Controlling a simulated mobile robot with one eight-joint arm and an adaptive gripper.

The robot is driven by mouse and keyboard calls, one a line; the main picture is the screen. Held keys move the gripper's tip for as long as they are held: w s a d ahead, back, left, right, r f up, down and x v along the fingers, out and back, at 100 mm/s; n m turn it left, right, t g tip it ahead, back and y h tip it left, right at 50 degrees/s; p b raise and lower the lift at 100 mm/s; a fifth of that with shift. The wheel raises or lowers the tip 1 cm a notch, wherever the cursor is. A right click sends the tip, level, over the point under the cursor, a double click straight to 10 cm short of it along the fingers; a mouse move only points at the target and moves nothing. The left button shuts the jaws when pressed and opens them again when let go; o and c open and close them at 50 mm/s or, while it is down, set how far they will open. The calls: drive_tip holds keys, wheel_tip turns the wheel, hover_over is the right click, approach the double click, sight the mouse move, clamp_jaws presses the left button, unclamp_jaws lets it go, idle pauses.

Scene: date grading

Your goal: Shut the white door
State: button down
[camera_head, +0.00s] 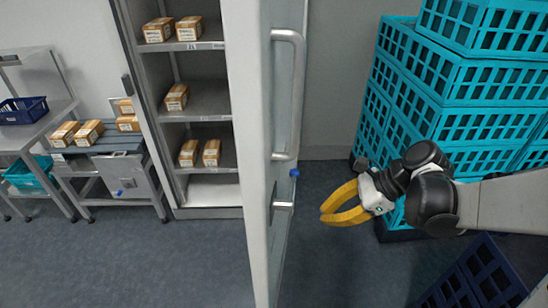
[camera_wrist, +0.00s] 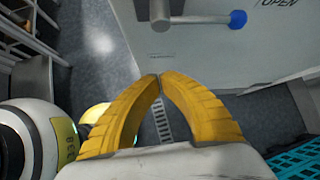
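The white door (camera_head: 262,120) stands open in the head view, swung out from a cabinet of shelves (camera_head: 205,100) and seen nearly edge-on. A long grey bar handle (camera_head: 298,95) is on its right face, with a blue-tipped part (camera_head: 294,173) below it. My gripper (camera_head: 323,215) is to the right of the door, apart from it. Its two curved yellow fingers meet at the tips with nothing between them. In the wrist view the fingertips (camera_wrist: 160,76) are in front of the door face (camera_wrist: 225,60), below the blue knob (camera_wrist: 238,19).
Teal crates (camera_head: 450,100) are stacked high at the right behind my arm. A dark blue crate (camera_head: 475,275) is on the floor at lower right. A bench (camera_head: 110,165) with boxes stands left of the cabinet. The floor (camera_head: 160,265) left of the door is clear.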

drive_tip(key=m+y, duration=0.1)
drive_tip(key=m, duration=0.1)
drive_tip(key=b, duration=0.4)
approach(273, 228)
drive_tip(key=x, duration=0.5)
drive_tip(key=shift+s+a+f, duration=0.1)
drive_tip(key=shift+s+a, duration=0.15)
drive_tip(key=shift+s, duration=0.05)
drive_tip(key=shift+w+a, duration=0.1)
drive_tip(key=shift+a, duration=0.2)
